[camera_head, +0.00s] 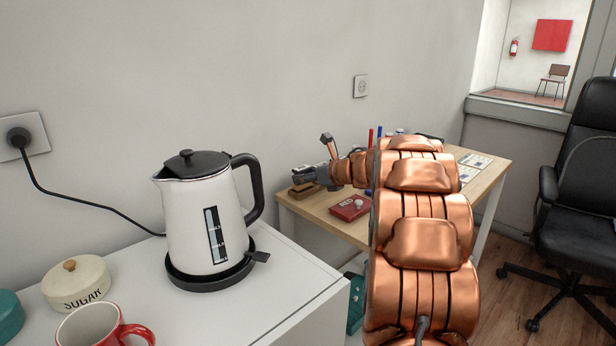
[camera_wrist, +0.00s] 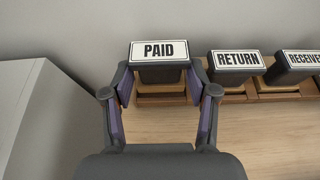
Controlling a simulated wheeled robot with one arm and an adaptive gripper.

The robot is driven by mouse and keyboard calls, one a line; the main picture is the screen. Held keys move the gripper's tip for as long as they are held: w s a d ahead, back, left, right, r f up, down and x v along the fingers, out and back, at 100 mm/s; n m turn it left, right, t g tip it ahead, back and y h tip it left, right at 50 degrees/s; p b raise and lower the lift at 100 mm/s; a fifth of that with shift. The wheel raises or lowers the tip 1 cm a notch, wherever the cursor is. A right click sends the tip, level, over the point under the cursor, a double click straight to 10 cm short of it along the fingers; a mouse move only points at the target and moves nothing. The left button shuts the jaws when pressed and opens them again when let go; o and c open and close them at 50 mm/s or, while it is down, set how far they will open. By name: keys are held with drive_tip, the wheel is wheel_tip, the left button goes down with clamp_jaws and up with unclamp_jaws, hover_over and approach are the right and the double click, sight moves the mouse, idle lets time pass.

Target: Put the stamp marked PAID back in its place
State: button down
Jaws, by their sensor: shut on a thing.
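The PAID stamp (camera_wrist: 158,51) has a white label with black letters and a dark body. In the wrist view my gripper (camera_wrist: 160,84) has one finger at each side of it and is shut on it. The stamp is at the left end of a wooden rack (camera_wrist: 233,98), over or in that place. I cannot tell whether it rests fully in the rack. In the head view my gripper (camera_head: 318,177) is small, at the desk's left end by the wall, and the stamp's label cannot be read there.
The RETURN stamp (camera_wrist: 238,60) and the RECEIVED stamp (camera_wrist: 300,60) stand in the rack to the right. A red box (camera_head: 350,207) lies on the wooden desk (camera_head: 490,172). A white cabinet (camera_head: 285,280) with a kettle (camera_head: 205,215) is nearer. A black chair (camera_head: 585,180) stands right.

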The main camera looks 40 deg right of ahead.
drive_tip(key=shift+f+b, duration=0.5)
drive_tip(key=shift+f, duration=0.05)
drive_tip(key=c, duration=0.5)
unclamp_jaws()
drive_tip(key=shift+s, duration=0.15)
drive_tip(key=shift+b+v, duration=0.5)
drive_tip(key=shift+v, duration=1.95)
drive_tip(key=o, duration=0.5)
